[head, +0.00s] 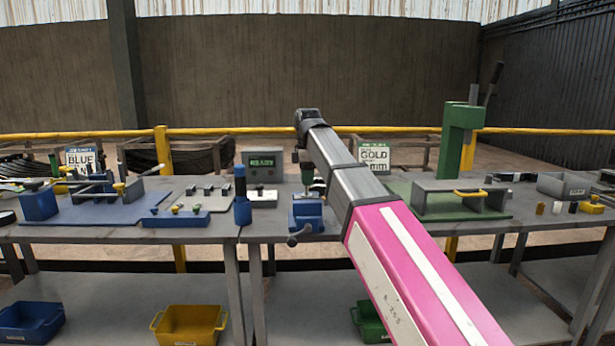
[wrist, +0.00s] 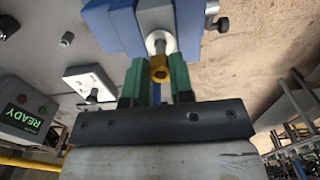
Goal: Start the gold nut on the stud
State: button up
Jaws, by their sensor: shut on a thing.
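In the wrist view, the gold nut (wrist: 159,69) sits between the green fingertips of my gripper (wrist: 157,72), which is shut on it. The stud (wrist: 160,46) is a grey metal rod with a pale round collar, held in the blue vise (wrist: 107,27). The nut lies in line with the stud's end; whether it touches the thread I cannot tell. In the head view, my gripper (head: 310,176) is just above the blue vise (head: 307,214), and the nut and stud cannot be made out.
The READY display (head: 263,165) and a small white box (head: 263,198) stand left of the vise. A blue cylinder (head: 242,205) stands nearby. To the right are a grey box with a yellow handle (head: 458,197) and a green press (head: 461,130).

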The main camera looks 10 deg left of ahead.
jog(key=shift+f, duration=0.3)
jog(key=o, duration=1.3)
jog(key=shift+r, duration=0.1)
jog(key=shift+r, duration=3.4)
